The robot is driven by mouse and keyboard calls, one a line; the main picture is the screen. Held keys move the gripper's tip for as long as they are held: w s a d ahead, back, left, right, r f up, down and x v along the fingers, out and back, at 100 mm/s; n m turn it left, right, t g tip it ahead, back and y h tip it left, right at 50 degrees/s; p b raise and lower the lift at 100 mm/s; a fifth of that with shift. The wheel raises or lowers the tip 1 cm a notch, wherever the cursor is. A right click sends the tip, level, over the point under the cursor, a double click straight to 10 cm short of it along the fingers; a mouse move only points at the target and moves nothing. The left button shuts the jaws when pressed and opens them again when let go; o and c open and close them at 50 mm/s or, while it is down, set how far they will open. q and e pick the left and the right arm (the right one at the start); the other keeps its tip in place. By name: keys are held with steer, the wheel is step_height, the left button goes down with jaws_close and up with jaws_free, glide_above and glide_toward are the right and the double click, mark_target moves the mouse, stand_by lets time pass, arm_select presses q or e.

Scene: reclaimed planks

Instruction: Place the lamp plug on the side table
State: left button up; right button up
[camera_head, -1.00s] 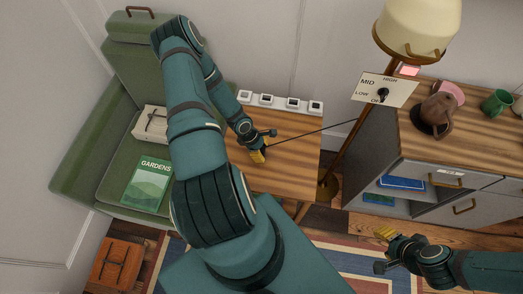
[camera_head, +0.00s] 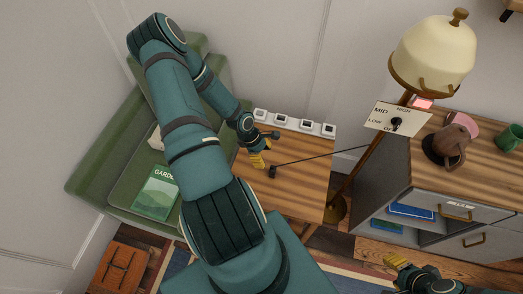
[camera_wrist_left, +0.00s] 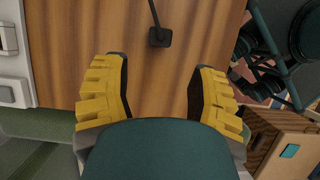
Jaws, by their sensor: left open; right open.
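The lamp plug (camera_head: 272,172) is a small dark block at the end of a thin cord and lies on the side table (camera_head: 298,190), which has a striped wooden top. In the left wrist view the plug (camera_wrist_left: 159,37) rests on the wood, ahead of my fingers and apart from them. My left gripper (camera_head: 259,158) is open and empty above the table, just left of the plug; its yellow fingers (camera_wrist_left: 158,92) stand wide apart. The floor lamp (camera_head: 434,52) stands right of the table, with the cord running toward it. My right gripper (camera_head: 394,270) is open at the lower right, partly cut off.
Several white sockets (camera_head: 295,122) line the table's back edge. A green seat (camera_head: 125,195) with a gardens book (camera_head: 155,192) is left. The table's front is clear.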

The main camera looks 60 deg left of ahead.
arm_select(q)
steer(key=shift+v, duration=1)
steer(key=w+d+r+m, duration=0.2)
steer(key=d+m, duration=0.6)
steer(key=d, duration=0.3)
steer(key=w+d+r+m, duration=0.2)
steer(key=d+r+m, duration=0.1)
steer(key=d+m, duration=0.5)
steer(key=w+d+r+m, duration=0.2)
steer(key=d+m, duration=0.6)
steer(key=d, duration=0.5)
steer(key=shift+w+d+r+g, duration=0.15)
steer(key=shift+d+r+g, duration=0.15)
steer(key=shift+d+g, duration=0.1)
steer(key=shift+f, duration=0.1)
steer(key=f+b, duration=0.2)
steer(key=f, duration=0.1)
steer(key=f+b, duration=0.1)
steer(key=b, duration=0.1)
steer(key=shift+s+d+f, duration=0.15)
steer(key=shift+s, duration=0.15)
